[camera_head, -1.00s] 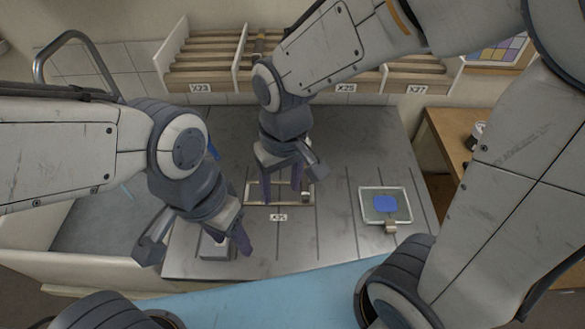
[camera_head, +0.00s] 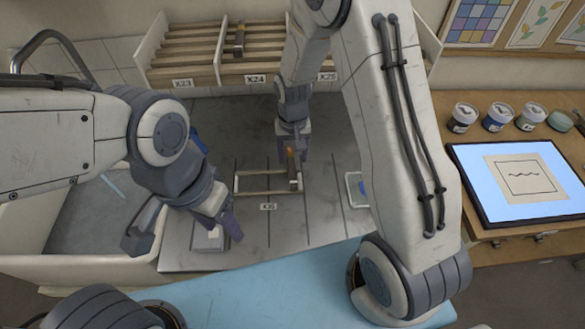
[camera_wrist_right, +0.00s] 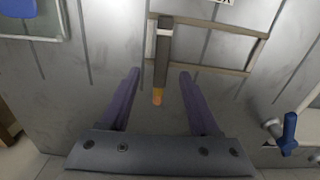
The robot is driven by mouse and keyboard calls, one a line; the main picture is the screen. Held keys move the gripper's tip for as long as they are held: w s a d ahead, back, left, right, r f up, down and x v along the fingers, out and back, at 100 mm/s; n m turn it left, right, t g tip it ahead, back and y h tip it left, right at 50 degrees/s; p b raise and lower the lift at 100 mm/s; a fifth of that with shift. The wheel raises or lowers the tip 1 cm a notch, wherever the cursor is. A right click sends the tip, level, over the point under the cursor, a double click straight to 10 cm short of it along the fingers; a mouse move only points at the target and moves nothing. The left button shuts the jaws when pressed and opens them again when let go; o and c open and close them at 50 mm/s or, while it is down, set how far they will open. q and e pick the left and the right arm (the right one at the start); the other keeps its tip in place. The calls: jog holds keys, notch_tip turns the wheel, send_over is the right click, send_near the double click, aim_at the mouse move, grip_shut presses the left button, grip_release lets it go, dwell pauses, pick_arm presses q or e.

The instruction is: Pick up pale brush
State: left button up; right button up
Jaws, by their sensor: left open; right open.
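A brush-like tool (camera_wrist_right: 161,52) with a dark grey body, a pale band and an orange tip rests across a pale rack (camera_wrist_right: 232,70). It also shows in the head view (camera_head: 295,180), on the rack's right end; whether it is the pale brush I cannot tell. My right gripper (camera_wrist_right: 159,75) is open, its two purple fingers either side of the tool's orange end in the picture. Contact is not visible. In the head view the right gripper (camera_head: 292,150) is just behind the rack. My left gripper (camera_head: 182,234) is open and empty near a white block (camera_head: 208,239).
A glass tray with blue paint (camera_head: 354,190) is partly hidden by my right arm. Slatted bins (camera_head: 185,55) stand at the back; another dark tool (camera_head: 239,40) lies there. A sink (camera_head: 85,225) is at left. A lit tablet (camera_head: 515,180) and paint jars (camera_head: 497,117) are at right.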

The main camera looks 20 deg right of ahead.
aim_at(292, 169)
notch_tip(292, 169, down, 4)
jog(key=shift+s+a+f+p, duration=0.1)
jog(key=shift+s+p, duration=0.05)
jog(key=shift+p, duration=0.7)
jog(key=shift+f, duration=0.3)
grip_shut()
